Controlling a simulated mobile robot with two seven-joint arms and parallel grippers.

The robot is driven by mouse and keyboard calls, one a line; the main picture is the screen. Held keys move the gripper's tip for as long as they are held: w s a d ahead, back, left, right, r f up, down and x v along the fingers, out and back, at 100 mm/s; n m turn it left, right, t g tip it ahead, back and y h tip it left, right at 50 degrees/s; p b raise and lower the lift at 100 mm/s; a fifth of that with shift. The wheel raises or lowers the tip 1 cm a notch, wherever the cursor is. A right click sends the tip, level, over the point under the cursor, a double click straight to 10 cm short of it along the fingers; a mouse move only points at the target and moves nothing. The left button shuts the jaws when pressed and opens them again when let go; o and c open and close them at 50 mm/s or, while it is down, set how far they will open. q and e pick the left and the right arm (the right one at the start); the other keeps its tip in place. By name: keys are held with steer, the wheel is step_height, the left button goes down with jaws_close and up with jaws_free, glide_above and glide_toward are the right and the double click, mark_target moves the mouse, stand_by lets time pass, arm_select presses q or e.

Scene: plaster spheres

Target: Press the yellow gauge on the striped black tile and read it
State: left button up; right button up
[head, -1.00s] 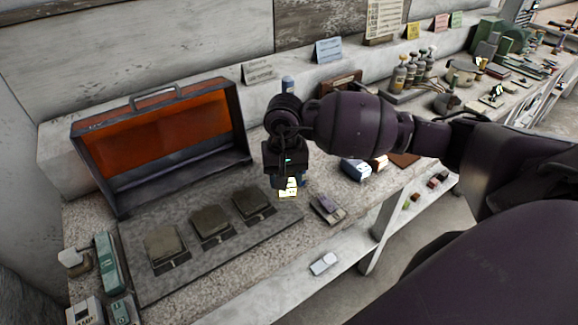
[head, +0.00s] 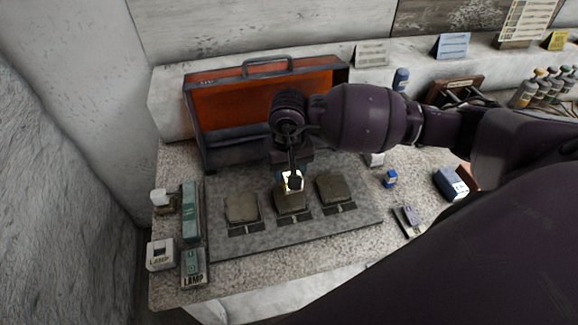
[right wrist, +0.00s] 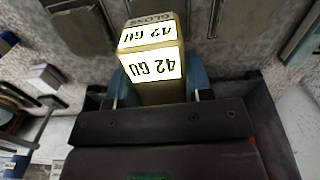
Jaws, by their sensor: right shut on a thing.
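My right gripper (head: 288,172) is shut on the yellow gauge (head: 292,186), which is mostly hidden behind the gripper in the head view. In the right wrist view the gauge (right wrist: 152,60) sits between the bluish fingers, its lit white faces reading "42 GU", upside down in the picture, with "GLOSS" on its top. In the head view it is over the middle tile (head: 291,203); I cannot tell if it touches. The left tile (head: 242,209) and right tile (head: 333,187) are also dark olive-grey. I make out no stripes. My left gripper is not in view.
The tiles lie on a grey slab (head: 260,240) before an open orange-lined case (head: 235,103). A small blue item (head: 390,178) and a grey-purple item (head: 408,220) lie right.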

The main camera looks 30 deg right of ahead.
mark_target(289, 196)
steer(key=shift+f+b, duration=0.6)
steer(key=shift+f, duration=2.15)
steer(key=shift+b, duration=0.3)
steer(key=shift+f+b, duration=0.3)
steer(key=shift+f, duration=0.1)
steer(key=shift+f, duration=0.1)
